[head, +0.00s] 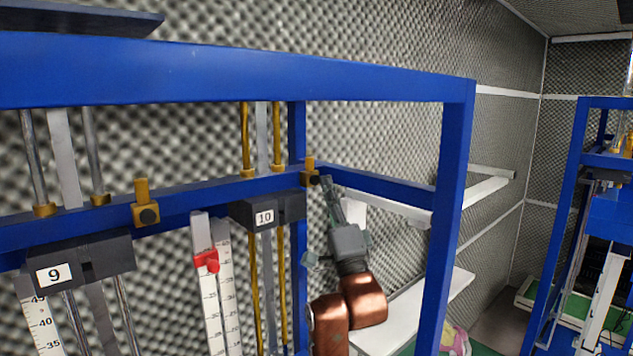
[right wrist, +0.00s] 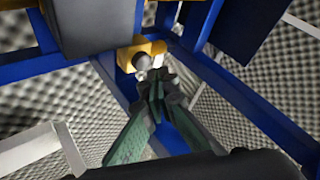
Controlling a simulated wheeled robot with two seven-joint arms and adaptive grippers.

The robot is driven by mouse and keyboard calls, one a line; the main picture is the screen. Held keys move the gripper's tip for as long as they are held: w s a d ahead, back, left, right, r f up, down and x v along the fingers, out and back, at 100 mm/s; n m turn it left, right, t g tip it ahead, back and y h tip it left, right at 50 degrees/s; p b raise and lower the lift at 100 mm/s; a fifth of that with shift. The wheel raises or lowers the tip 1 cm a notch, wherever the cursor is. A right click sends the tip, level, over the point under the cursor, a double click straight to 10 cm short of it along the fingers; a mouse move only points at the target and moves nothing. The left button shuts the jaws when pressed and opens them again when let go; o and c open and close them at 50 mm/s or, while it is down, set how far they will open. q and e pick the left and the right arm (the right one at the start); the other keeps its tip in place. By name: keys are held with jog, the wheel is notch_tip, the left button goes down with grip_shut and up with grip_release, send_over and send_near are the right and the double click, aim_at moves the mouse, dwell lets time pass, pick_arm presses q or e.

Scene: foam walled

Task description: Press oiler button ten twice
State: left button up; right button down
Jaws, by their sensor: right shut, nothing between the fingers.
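The unit labelled 10 (head: 264,217) hangs on the blue frame in the head view. To its right is a yellow block (head: 309,164) with a dark round button (head: 313,180) facing out. My right gripper (head: 327,182) is shut and empty, its fingertips pointing up right beside this button. In the right wrist view, the shut fingertips (right wrist: 158,82) are just below and right of the round button (right wrist: 142,61). I cannot tell whether they touch it. My left gripper is not in view.
A unit labelled 9 (head: 54,273) stands at left, with a similar yellow block (head: 146,206) beside it. A ruler with a red slider (head: 206,262) hangs between them. The blue upright (head: 455,200) stands right of my right arm. Foam walls lie behind.

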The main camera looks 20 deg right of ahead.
jog(key=shift+w, duration=0.1)
jog(key=shift+w+a, duration=0.2)
jog(key=shift+w, duration=0.1)
jog(key=shift+w+a+p, duration=0.1)
jog(key=shift+w+p, duration=0.2)
jog(key=shift+w, duration=0.15)
dwell(0.8)
jog(key=shift+s, duration=0.1)
jog(key=shift+s+d, duration=0.25)
jog(key=shift+s, duration=0.5)
jog(key=shift+s+d, duration=0.3)
jog(key=shift+s, duration=0.5)
jog(key=shift+s+d, duration=0.25)
jog(key=shift+s, duration=0.5)
jog(key=shift+s+d, duration=0.3)
jog(key=shift+s, duration=0.5)
jog(key=shift+d, duration=0.1)
